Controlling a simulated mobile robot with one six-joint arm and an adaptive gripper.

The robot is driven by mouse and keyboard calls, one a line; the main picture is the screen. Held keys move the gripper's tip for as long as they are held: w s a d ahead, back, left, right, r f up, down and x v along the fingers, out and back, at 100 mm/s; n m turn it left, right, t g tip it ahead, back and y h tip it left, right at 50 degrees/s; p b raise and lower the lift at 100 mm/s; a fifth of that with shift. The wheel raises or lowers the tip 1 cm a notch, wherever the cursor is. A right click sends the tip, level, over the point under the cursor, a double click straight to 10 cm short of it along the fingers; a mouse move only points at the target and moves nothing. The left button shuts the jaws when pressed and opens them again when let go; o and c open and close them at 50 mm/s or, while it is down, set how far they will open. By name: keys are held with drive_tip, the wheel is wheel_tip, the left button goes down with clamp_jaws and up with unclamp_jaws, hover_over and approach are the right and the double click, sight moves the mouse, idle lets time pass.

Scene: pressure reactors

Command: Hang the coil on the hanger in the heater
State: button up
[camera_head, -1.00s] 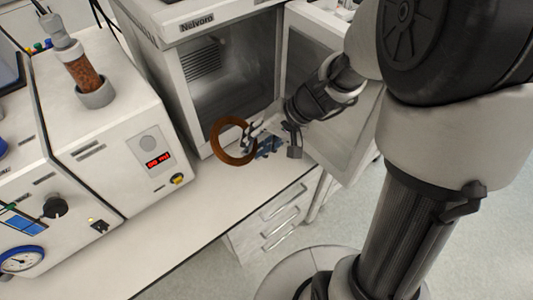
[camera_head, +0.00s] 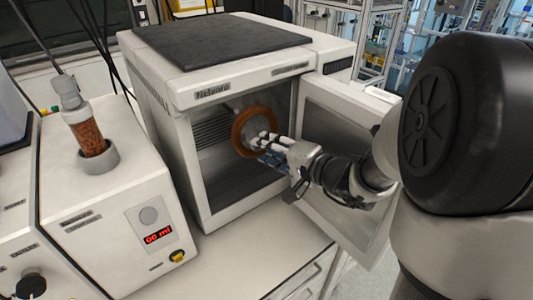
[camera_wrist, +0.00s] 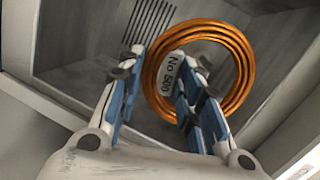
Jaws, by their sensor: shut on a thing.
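The coil (camera_head: 238,132) is a copper-brown ring, held upright at the open front of the heater (camera_head: 216,95). In the wrist view the coil (camera_wrist: 241,62) shows several wound turns and a white tag reading "No 500". My gripper (camera_head: 268,148) is shut on the coil at its tag side; its blue-padded fingers (camera_wrist: 160,62) also show in the wrist view. The heater is a white box with a dark grey chamber and its door (camera_head: 345,120) swung open to the right. A small pale shape shows just above left of the coil; I cannot tell whether it is the hanger.
My forearm passes close to the open door. A white unit (camera_head: 110,205) with a red display and a brown-filled column (camera_head: 88,137) stands left of the heater. The bench top (camera_head: 225,262) in front of the heater is clear.

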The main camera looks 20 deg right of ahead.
drive_tip(key=d+p+x, duration=0.1)
drive_tip(key=x, duration=0.9)
drive_tip(key=shift+w+r, duration=0.25)
drive_tip(key=shift+w, duration=0.25)
idle(0.4)
idle(0.9)
drive_tip(key=o, duration=1.3)
drive_tip(key=shift+o, duration=0.2)
